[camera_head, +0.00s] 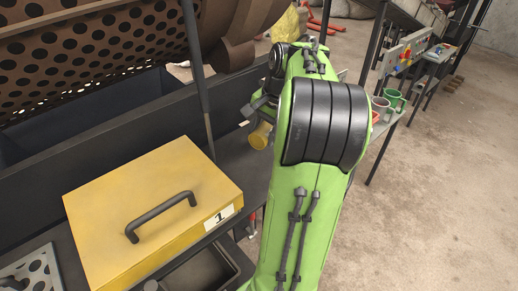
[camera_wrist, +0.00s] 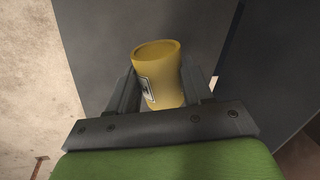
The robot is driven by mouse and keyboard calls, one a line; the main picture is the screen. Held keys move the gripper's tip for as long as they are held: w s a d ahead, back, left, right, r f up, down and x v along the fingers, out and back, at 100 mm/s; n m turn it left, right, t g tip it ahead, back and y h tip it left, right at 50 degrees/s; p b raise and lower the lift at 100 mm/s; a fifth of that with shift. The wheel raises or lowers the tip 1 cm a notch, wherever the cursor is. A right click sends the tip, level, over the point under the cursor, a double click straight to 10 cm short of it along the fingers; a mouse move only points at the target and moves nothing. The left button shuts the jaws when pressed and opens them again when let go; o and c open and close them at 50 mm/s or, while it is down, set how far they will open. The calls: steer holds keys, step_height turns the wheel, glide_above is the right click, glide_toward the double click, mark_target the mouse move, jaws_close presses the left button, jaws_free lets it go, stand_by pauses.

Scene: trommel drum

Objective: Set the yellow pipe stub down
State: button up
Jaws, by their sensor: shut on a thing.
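The yellow pipe stub (camera_wrist: 162,90) is a short hollow cylinder with a small label on its side. In the wrist view it sits between the two dark fingers of my gripper (camera_wrist: 160,88), its open end facing away from the palm. In the head view the stub (camera_head: 260,135) shows just left of my green arm, near the dark bench surface. My gripper (camera_head: 258,118) is shut on it and partly hidden by the arm. I cannot tell whether the stub touches the surface beneath it.
A yellow box lid with a black handle and label 1 (camera_head: 152,205) lies at left front, beside a dark tray (camera_head: 205,272). The perforated drum (camera_head: 90,50) is behind. A dark post (camera_head: 197,75) stands left of my gripper. Cups (camera_head: 388,102) stand at right.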

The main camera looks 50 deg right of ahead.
mark_target(262, 144)
steer(key=x, duration=0.4)
steer(key=shift+f+b, duration=0.35)
steer(key=shift+b, duration=0.05)
steer(key=shift+f, duration=0.15)
steer(key=shift+s, duration=0.2)
steer(key=o, duration=1)
steer(key=p+v, duration=0.4)
steer(key=v, duration=0.8)
steer(key=shift+d+p, duration=0.1)
steer(key=shift+p, duration=0.2)
